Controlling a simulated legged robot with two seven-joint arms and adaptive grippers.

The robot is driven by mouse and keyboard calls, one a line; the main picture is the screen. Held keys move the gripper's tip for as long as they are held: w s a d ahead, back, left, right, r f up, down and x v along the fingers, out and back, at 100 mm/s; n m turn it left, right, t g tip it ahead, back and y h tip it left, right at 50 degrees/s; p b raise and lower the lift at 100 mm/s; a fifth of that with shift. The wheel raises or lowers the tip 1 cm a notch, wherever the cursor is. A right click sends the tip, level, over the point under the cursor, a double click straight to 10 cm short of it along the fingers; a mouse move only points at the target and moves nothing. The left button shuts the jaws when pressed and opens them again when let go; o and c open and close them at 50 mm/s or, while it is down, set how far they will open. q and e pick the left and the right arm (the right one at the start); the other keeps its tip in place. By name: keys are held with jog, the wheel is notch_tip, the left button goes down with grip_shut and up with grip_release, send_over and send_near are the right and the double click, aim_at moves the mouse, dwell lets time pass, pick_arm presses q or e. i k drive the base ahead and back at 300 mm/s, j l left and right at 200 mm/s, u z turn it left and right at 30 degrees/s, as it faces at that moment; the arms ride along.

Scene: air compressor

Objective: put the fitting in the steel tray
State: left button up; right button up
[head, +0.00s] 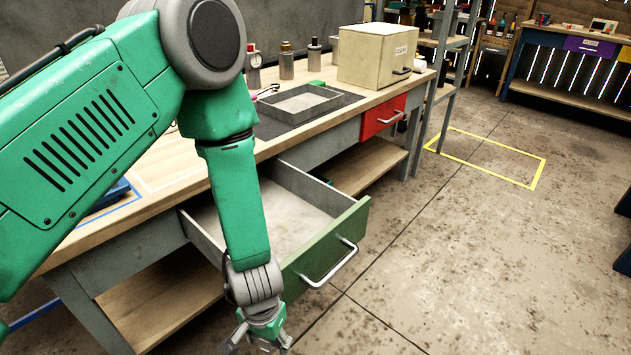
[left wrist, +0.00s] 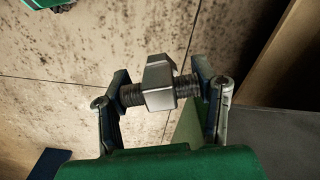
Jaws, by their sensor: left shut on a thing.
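The fitting (left wrist: 159,84) is a grey metal hex body with a threaded end on each side. My left gripper (left wrist: 160,92) is shut on it, with one fingertip at each threaded end. In the head view my left gripper (head: 262,340) hangs low in front of the open green drawer, at the bottom edge of the picture; the fitting cannot be made out there. The steel tray (head: 306,100) is a shallow, empty-looking grey tray on the workbench, behind and above the drawer. My right gripper is not in view.
The open green drawer (head: 330,245) juts out from the workbench (head: 170,165). A cream box (head: 378,55) stands right behind the tray, with several bottles along the back. A red drawer (head: 383,115) is shut.

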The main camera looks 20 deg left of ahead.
aim_at(301, 106)
jog(key=i+l+z, duration=0.2)
jog(key=i, duration=0.25)
jog(key=i+l+z, duration=0.2)
jog(key=i+l, duration=0.15)
jog(key=i+l+z, duration=0.15)
jog(key=i, duration=0.4)
jog(key=i+u, duration=0.35)
jog(key=i+l+u, duration=0.1)
jog(key=i+u, duration=0.25)
jog(key=i+l+u, duration=0.15)
jog(key=u, duration=0.2)
jog(key=i+l, duration=0.05)
jog(key=i, duration=0.05)
